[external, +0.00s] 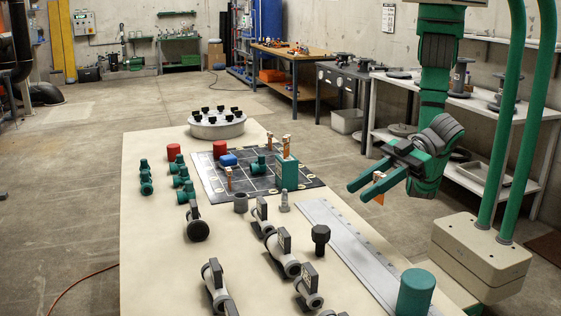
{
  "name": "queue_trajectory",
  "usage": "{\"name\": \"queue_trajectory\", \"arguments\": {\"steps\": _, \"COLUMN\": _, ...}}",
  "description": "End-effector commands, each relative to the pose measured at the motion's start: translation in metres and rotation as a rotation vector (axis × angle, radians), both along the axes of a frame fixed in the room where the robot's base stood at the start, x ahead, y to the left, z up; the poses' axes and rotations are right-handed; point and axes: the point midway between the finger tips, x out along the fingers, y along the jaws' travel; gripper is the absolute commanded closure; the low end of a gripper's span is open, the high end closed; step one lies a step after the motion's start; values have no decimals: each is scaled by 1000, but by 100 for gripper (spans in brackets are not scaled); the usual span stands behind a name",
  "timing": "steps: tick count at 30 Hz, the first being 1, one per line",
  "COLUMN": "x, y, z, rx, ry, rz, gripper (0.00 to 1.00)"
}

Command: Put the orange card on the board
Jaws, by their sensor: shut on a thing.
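My gripper (358,192) is in the external view, to the right of the table and past its right edge, with its fingers pointing left. It is shut on the orange card (378,199), a small piece showing just below the fingers. The fingers hide part of the card. The board (214,189) is a dark mat with pale grid lines on the table, left of my gripper and apart from it.
Several grey valves, such as one at the front (284,262), and a long metal rule (345,250) lie nearer. A large green cylinder (415,292) stands at the table's near right.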

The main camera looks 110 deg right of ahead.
Motion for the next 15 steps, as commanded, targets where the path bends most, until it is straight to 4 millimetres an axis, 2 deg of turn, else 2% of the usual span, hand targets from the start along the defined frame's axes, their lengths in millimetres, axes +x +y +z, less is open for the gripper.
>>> {"name": "queue_trajectory", "arguments": {"steps": 2, "x": 1, "y": 0, "z": 17, "rx": 5, "ry": -5, "rz": 0, "gripper": 91}}
{"name": "queue_trajectory", "arguments": {"steps": 7, "x": 1, "y": -1, "z": 40, "rx": 4, "ry": -3, "rz": -2, "gripper": 91}}
{"name": "queue_trajectory", "arguments": {"steps": 15, "x": 35, "y": -57, "z": 36, "rx": 0, "ry": 0, "rz": -115, "gripper": 91}}
